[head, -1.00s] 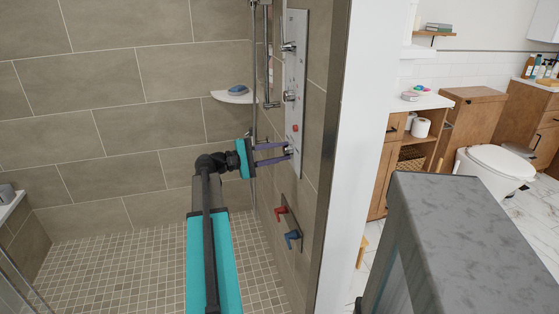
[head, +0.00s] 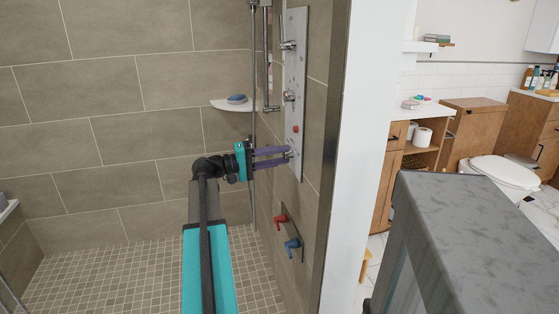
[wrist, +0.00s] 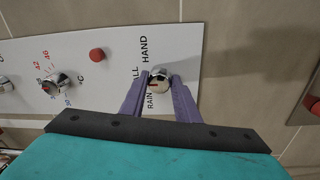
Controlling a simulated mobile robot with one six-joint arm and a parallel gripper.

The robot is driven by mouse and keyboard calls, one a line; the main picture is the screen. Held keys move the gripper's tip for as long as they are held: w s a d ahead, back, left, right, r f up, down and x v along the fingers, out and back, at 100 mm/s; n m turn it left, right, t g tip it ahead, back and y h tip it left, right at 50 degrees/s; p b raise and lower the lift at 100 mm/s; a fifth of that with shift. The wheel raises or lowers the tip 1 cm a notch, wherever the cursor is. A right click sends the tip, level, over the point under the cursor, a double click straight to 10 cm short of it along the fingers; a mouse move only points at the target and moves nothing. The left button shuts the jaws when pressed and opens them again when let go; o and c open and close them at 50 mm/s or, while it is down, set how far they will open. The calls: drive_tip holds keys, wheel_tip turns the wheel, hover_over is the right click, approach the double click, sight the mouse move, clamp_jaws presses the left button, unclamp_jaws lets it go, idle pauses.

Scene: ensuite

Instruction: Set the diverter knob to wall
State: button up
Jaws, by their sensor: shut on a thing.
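The diverter knob (wrist: 159,80) is a round chrome knob at one end of the pale shower panel (wrist: 190,50), with the labels RAIN, WALL and HAND around it. WALL is partly covered by a finger. A small red mark shows on the knob's side toward RAIN. My gripper (wrist: 159,88) has its two purple fingers on either side of the knob and is shut on it. In the head view, my gripper (head: 287,153) reaches the knob near the bottom of the panel (head: 292,110); the knob is mostly hidden there by the fingertips.
On the panel are a red button (wrist: 97,55) and a temperature knob (wrist: 57,84). Below the panel are a red handle (head: 280,219) and a blue handle (head: 292,245). A corner shelf (head: 233,104) is behind my gripper. A white wall end (head: 358,150) stands at right.

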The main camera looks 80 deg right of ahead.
drive_tip(key=shift+s+d, duration=0.1)
drive_tip(key=o, duration=1)
drive_tip(key=shift+o, duration=0.2)
drive_tip(key=v, duration=1.3)
drive_tip(key=shift+w+a+p, duration=0.2)
drive_tip(key=shift+w+p, duration=0.15)
